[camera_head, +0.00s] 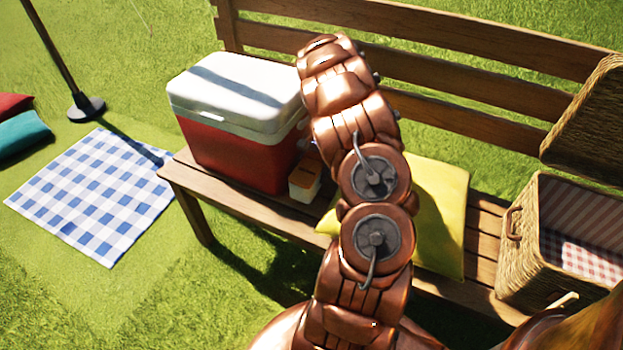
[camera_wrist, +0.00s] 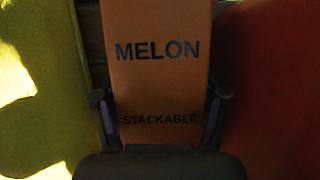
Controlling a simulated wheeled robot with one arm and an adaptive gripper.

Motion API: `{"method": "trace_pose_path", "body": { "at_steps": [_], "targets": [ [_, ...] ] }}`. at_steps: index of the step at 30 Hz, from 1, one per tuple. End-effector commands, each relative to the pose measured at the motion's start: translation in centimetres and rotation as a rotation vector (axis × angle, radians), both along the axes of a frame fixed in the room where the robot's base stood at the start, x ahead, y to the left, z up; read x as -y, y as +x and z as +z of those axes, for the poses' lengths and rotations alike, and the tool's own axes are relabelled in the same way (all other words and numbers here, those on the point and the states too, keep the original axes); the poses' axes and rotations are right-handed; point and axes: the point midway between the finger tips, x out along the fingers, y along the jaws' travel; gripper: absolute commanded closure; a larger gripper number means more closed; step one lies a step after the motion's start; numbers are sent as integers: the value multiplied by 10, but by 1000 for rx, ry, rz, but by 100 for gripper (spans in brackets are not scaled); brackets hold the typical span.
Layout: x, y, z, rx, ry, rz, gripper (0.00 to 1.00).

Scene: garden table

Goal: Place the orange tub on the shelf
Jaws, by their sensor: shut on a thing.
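The orange tub (camera_wrist: 156,82) fills the middle of the wrist view and bears the words MELON and STACKABLE. My gripper (camera_wrist: 161,98) has one finger on each side of it and is shut on it. In the head view, a small tub with an orange top and a pale side (camera_head: 305,181) shows at the bench, between the cooler and the cushion; it appears to be the same tub. My arm hides the gripper there. I cannot tell whether the tub touches the bench. I cannot make out a separate shelf.
A red cooler with a white lid (camera_head: 235,125) stands close to the tub on the wooden bench (camera_head: 263,216). A yellow cushion (camera_head: 440,215) lies on the other side. An open wicker basket (camera_head: 522,240) stands at right. A checked blanket (camera_head: 95,195) lies on the grass.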

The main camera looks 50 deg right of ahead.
Motion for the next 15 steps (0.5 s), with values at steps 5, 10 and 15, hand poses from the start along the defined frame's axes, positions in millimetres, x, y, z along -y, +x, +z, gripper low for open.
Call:
{"method": "trace_pose_path", "body": {
  "at_steps": [5,10,15],
  "targets": [
    [1,0,-25,1,-1,-1,89],
    [1,0,-29,1,-2,0,89],
    [0,0,-29,1,-2,0,89]
  ]
}}
